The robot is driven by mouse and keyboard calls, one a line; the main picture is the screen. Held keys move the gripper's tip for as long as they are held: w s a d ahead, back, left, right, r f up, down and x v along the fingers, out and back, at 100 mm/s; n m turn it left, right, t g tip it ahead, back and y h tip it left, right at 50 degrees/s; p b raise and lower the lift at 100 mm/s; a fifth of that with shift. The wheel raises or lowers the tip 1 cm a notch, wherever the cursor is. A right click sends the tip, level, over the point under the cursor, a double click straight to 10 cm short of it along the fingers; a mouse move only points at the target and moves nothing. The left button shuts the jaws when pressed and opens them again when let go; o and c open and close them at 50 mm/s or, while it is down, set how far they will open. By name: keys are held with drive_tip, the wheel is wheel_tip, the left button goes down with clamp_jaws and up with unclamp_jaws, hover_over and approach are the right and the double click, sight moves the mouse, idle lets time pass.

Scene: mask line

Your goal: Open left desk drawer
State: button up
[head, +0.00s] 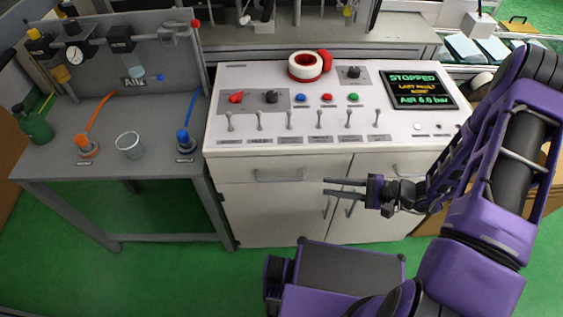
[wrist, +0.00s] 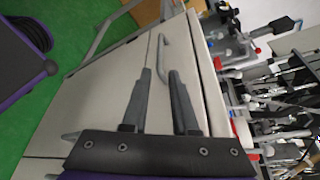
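The left desk drawer (head: 235,167) is the pale front under the left half of the white control desk, and it looks shut. Its horizontal bar handle (head: 279,175) is in plain view. My gripper (head: 325,187) points left in the head view, to the right of this handle and slightly lower. Its two fingers are apart with nothing between them. In the wrist view my gripper (wrist: 161,72) shows both fingers over the cabinet front, and a curved bar handle (wrist: 162,52) lies just past the fingertips. I see no contact with it.
Two door handles (head: 349,207) hang on the cupboard below. The right drawer (head: 385,163) is partly behind my arm. A grey side table (head: 50,161) stands to the left. Green floor (head: 180,270) is free in front.

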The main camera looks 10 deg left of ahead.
sight(285, 180)
drive_tip(key=x, duration=1.5)
drive_tip(key=shift+a+f+b, duration=0.2)
drive_tip(key=shift+a+b, duration=0.1)
clamp_jaws()
idle(0.6)
